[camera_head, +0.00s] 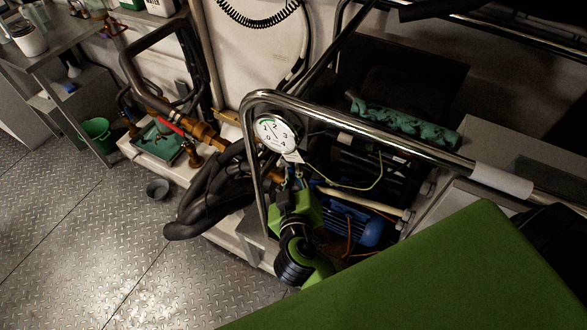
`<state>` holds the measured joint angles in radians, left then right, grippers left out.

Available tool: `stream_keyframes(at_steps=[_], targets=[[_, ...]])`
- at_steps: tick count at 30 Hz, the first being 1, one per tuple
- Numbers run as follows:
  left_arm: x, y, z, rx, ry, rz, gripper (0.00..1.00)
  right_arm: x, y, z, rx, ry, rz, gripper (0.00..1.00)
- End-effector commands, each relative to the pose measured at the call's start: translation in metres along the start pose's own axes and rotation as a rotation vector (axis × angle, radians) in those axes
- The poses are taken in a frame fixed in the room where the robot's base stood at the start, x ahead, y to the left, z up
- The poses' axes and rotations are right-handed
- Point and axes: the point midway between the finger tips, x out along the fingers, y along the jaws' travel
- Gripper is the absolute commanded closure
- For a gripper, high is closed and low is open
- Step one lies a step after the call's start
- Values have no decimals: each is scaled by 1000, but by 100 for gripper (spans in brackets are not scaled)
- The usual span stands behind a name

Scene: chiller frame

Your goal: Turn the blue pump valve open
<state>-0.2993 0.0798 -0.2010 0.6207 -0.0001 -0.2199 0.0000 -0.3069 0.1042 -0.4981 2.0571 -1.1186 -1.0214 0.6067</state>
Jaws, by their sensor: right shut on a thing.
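My right gripper (290,182) reaches into the chiller frame just below a round white gauge (277,133). It is small and dark in the camera_head view, at the end of my green and black arm. It is shut at the pipework there, on what appears to be the blue pump valve. The gripper and wrist hide most of the valve, so its handle angle cannot be told. A blue pump motor (362,228) lies to the right of my wrist, lower in the frame. My left gripper is not in view.
A bent metal rail (370,132) runs over the pump area, close to my right arm. Black insulated hoses (205,197) lie to its left. A pipe with a red handle (171,125) stands further left. Metal floor (90,235) is clear at the lower left.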

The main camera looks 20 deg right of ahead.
Motion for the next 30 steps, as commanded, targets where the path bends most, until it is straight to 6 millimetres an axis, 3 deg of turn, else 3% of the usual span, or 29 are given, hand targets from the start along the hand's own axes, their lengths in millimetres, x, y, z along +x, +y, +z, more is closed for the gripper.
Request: stream_keyframes(at_steps=[9, 10, 12, 23, 30], targets=[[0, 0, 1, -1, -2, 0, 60, 1, 1, -1, -2, 2, 4, 100], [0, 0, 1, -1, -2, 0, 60, 1, 1, -1, -2, 2, 4, 86], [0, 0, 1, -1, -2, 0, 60, 1, 1, -1, -2, 2, 3, 74], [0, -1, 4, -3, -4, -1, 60, -2, 0, 0, -1, 1, 1, 74], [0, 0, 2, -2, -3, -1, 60, -38, 0, 1, 1, -3, -2, 74]])
